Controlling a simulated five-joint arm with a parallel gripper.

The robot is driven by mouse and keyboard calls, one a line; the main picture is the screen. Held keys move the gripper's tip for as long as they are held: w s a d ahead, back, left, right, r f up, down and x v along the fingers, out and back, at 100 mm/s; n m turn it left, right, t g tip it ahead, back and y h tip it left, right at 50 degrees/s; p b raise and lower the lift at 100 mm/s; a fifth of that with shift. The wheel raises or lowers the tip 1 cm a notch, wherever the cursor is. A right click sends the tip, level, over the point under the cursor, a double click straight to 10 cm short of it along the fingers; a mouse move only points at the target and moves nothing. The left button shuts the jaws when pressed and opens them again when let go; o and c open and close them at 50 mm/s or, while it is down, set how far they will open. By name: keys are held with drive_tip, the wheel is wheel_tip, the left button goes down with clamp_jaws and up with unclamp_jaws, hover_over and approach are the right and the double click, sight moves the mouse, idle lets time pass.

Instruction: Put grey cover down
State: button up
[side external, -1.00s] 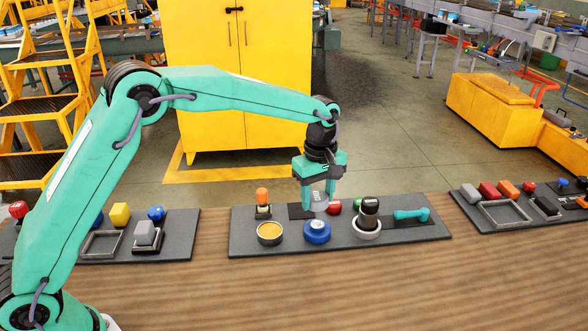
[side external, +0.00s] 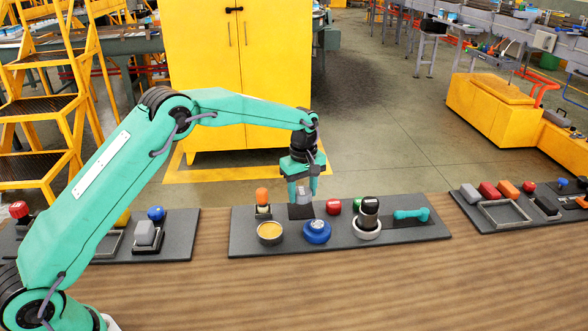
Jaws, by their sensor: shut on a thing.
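My gripper (side external: 303,192) is shut on the grey cover (side external: 304,197), a small grey piece between its fingers. The cover is over a black square patch (side external: 301,212) at the back of the middle grey board (side external: 275,246). I cannot tell whether the cover touches the patch or hangs just above it. The blue round piece (side external: 317,232) stands in front of it, with its top uncovered.
On the same board, an orange-topped piece (side external: 262,197) and a yellow-filled dish (side external: 270,232) are at left. A red piece (side external: 333,206), a black-topped stamp (side external: 369,212) and a teal handle (side external: 411,215) are at right. Bare wood lies in front.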

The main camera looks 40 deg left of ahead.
sight(302, 211)
drive_tip(key=shift+w+a+f, duration=0.15)
drive_tip(key=shift+a, duration=0.05)
drive_tip(key=shift+f, duration=2)
drive_tip(key=o, duration=1.3)
drive_tip(key=shift+f, duration=0.1)
drive_tip(key=r, duration=1.1)
drive_tip(key=shift+d, duration=0.25)
drive_tip(key=shift+r, duration=0.65)
